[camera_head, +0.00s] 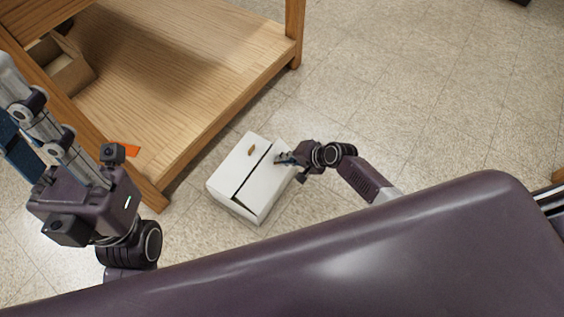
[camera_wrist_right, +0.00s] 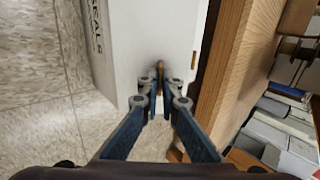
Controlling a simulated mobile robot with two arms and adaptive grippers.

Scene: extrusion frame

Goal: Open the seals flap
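A white box (camera_head: 228,188) sits on the floor just off the wooden table's near corner. A dark slit runs across its top between the flaps, and a small brown oval (camera_head: 251,150) marks the far-left part. My right gripper (camera_head: 279,158) is at the box's right side near the slit's upper end. In the right wrist view its fingers (camera_wrist_right: 160,80) are a narrow gap apart in front of the white box (camera_wrist_right: 140,40), which bears the letters "SEALS". A thin brown spot shows between the fingertips; contact is unclear. My left gripper (camera_head: 45,125) is raised at the left, away from the box.
The wooden table (camera_head: 180,70) has a low shelf with a cardboard box (camera_head: 62,68) on it. An orange item (camera_head: 127,150) lies near its edge. In the right wrist view, stacked boxes (camera_wrist_right: 280,130) stand at right.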

